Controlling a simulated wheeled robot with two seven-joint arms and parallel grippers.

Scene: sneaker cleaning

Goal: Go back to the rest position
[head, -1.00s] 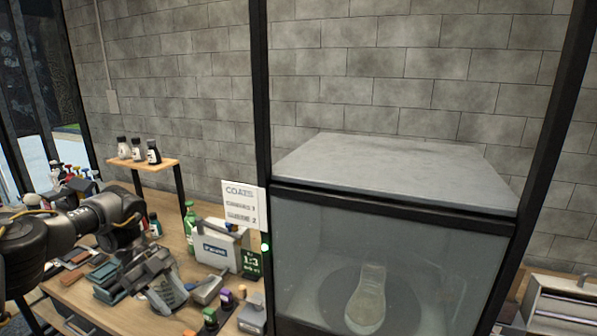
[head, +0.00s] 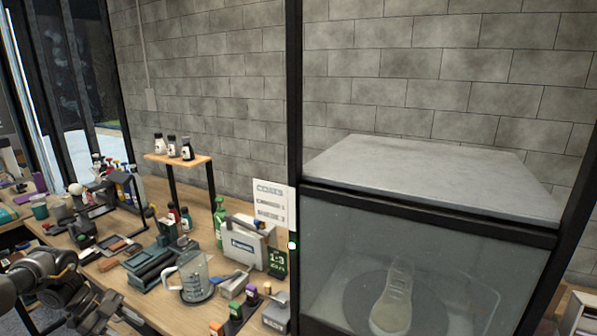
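My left gripper (head: 98,311) is low at the left, at the end of my dark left arm, in front of the workbench (head: 133,304). Its fingers are small and partly cut by the bottom edge, so I cannot tell whether they are open or shut. I see nothing clearly held in it. My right gripper is out of view. A pale shoe-shaped object (head: 393,298) stands on a dark round plate behind the glass of a cabinet (head: 430,205). My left gripper is well away from it.
The bench carries a clear pitcher (head: 193,279), a grey case (head: 247,243), a green bottle (head: 220,222) and several small containers. A raised shelf (head: 190,161) holds small bottles. A dark post (head: 294,120) stands between bench and cabinet.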

